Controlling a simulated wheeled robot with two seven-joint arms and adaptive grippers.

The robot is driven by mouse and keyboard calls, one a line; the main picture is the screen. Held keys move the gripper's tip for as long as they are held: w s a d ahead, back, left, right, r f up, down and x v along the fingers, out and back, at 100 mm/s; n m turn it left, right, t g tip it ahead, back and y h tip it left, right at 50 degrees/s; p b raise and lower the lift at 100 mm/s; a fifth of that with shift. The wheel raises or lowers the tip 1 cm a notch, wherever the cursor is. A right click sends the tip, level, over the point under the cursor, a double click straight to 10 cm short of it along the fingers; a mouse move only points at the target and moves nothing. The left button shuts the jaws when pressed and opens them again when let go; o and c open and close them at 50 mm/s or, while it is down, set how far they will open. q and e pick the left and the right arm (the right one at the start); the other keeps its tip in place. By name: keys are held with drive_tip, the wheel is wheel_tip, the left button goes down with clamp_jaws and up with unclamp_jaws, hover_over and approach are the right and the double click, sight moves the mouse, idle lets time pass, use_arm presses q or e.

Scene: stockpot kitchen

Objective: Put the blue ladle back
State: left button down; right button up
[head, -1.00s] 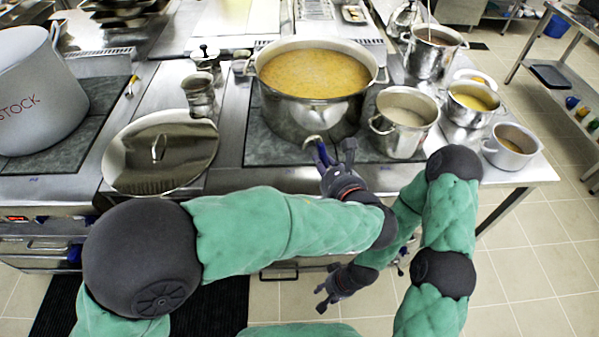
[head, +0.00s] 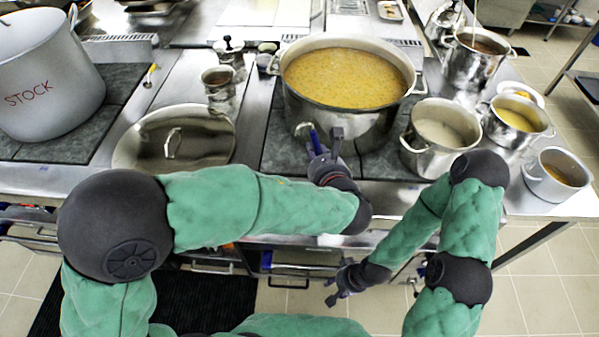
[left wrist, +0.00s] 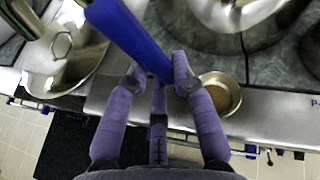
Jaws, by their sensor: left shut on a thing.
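My left gripper (head: 326,142) is shut on the blue handle of the ladle (head: 315,139), in front of the large soup pot (head: 345,110). A silvery hooked end (head: 302,129) shows just left of the handle. In the left wrist view the blue handle (left wrist: 132,35) slants between the fingers (left wrist: 158,82). A small round metal bowl (left wrist: 221,93) shows just right of the fingers; it looks like the ladle's bowl, but the link is hidden. My right gripper (head: 331,291) looks open and empty, lower down in front of the counter.
A stock pot (head: 45,75) stands at the left, and a lid (head: 205,150) lies flat right of it. A smaller pot (head: 437,128) and several others crowd the right side. The counter's front edge runs below my left gripper; open floor (head: 540,260) lies at the right.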

use_arm(q)
drive_tip(key=w+a+f+b, duration=0.1)
drive_tip(key=a+f+b, duration=0.2)
drive_tip(key=f, duration=0.5)
drive_tip(key=shift+w+a+f, duration=0.25)
drive_tip(key=shift+a+f, duration=0.15)
drive_tip(key=shift+a, duration=0.4)
drive_tip(key=shift+f, duration=0.15)
drive_tip(key=c, duration=1)
unclamp_jaws()
drive_tip(key=shift+c, duration=0.2)
